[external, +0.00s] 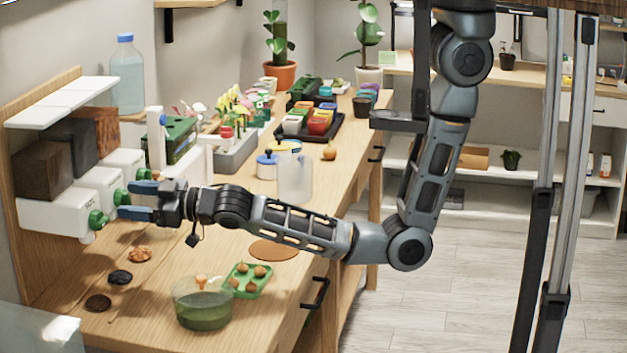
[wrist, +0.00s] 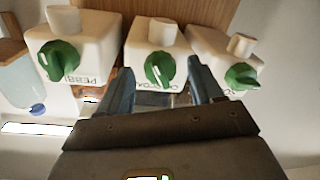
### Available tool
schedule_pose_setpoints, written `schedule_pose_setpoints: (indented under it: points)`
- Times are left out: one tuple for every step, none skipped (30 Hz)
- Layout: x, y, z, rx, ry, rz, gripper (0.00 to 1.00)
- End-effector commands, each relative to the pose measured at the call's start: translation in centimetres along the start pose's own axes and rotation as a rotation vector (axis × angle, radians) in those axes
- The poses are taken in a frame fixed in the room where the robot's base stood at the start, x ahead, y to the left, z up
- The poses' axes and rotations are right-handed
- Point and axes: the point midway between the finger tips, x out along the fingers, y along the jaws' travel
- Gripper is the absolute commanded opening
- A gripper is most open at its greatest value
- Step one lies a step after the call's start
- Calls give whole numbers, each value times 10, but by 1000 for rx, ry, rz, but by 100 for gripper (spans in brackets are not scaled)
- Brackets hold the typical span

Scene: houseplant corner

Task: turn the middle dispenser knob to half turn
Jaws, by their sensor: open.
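Three white dispensers with green knobs hang on a wooden board at the left of the external view. The middle dispenser knob (external: 121,197) also shows in the wrist view (wrist: 160,68), its grip ridge running nearly up and down there, slightly tilted. My gripper (external: 128,200) is open, with one blue finger on each side of the middle knob. In the wrist view my gripper (wrist: 158,72) shows gaps between the knob and both fingers. The knob's base and part of its label are partly hidden.
The neighbouring knobs, one lower (external: 97,220) and one farther back (external: 143,174), are close to my fingers. Dark and brown material piles (external: 120,277) lie on the bench below. A green-tinted bowl (external: 203,305), a green tray (external: 246,282) and a translucent jug (external: 295,180) stand nearby.

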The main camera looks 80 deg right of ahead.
Motion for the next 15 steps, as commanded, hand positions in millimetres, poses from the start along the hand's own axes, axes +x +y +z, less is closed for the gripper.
schedule_pose_setpoints:
  points:
    - [2, 0, 0, 0, -1, 0, 66]
    - [3, 0, 0, 0, -1, 1, 66]
    - [4, 0, 0, 0, -1, 1, 66]
    - [4, 0, 0, 0, -1, 1, 66]
    - [4, 0, 0, 0, -1, 1, 66]
    - [4, 0, 0, 0, -1, 1, 66]
    - [4, 0, 0, 0, -1, 1, 66]
    - [4, 0, 0, 0, -1, 1, 66]
    - [4, 0, 0, 0, -1, 1, 66]
    - [4, 0, 0, 0, -1, 1, 65]
    - [4, 0, 0, 0, -1, 1, 62]
    - [4, 0, 0, 0, -1, 1, 58]
    - [4, 0, 0, 0, -1, 1, 55]
    - [4, 0, 0, 0, -1, 1, 52]
    - [4, 0, 0, 0, -1, 1, 49]
